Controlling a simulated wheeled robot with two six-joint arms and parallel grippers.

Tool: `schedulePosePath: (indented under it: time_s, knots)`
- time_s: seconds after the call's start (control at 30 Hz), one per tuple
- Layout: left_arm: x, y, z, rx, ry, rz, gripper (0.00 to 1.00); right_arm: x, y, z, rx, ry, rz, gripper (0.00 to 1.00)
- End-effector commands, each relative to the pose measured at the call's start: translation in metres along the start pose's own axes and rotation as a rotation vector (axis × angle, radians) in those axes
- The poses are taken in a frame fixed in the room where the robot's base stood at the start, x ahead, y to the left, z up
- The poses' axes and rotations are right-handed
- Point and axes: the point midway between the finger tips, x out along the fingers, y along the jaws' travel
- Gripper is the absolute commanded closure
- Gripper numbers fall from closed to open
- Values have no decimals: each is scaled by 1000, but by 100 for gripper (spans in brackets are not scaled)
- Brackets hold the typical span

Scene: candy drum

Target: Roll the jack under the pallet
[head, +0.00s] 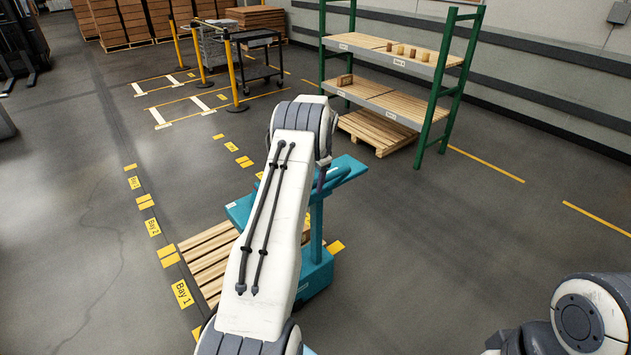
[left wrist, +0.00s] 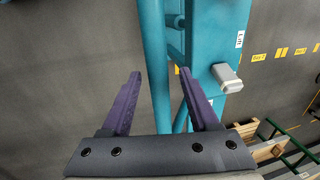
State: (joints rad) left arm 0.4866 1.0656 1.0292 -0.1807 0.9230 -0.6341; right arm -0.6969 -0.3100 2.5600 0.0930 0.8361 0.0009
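The teal jack (head: 316,270) stands on the floor near the middle of the head view, partly hidden behind my left arm. Its handle (head: 345,170) sticks out to the right at the top. The wooden pallet (head: 208,262) lies on the floor beside the Bay 1 label; my arm covers part of it, and I cannot tell whether any fork is under it. My left gripper (head: 322,178) is mostly hidden at the handle. In the left wrist view its purple fingers (left wrist: 160,100) are spread on either side of a teal bar (left wrist: 155,60), with gaps visible. My right gripper is out of view.
A pale lever or knob (left wrist: 227,76) sits beside a "Lift" label on the jack. A green-framed rack (head: 440,85) stands behind, with a pallet (head: 378,131) under it. Yellow posts (head: 235,75) and carts (head: 255,60) stand at back left.

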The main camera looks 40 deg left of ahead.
Motion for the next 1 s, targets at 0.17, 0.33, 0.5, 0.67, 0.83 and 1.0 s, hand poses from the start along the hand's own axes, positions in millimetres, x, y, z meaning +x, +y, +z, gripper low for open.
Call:
schedulePosePath:
  time_s: [0.17, 0.33, 0.5, 0.67, 0.83, 1.0]
  knots:
    - [-2, 0, 0, 0, 1, -2, 39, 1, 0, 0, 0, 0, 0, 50]
    - [-21, -1, -1, -1, 4, -4, 39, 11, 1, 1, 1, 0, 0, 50]
    - [-55, 0, 0, -1, 5, -4, 39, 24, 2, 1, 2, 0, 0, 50]
    - [-84, 0, 0, -1, 3, -3, 39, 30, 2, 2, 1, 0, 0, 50]
    - [-101, 0, 0, 0, 1, -1, 39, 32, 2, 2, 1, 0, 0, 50]
    - [-105, 0, 1, 0, 0, 0, 39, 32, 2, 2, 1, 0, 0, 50]
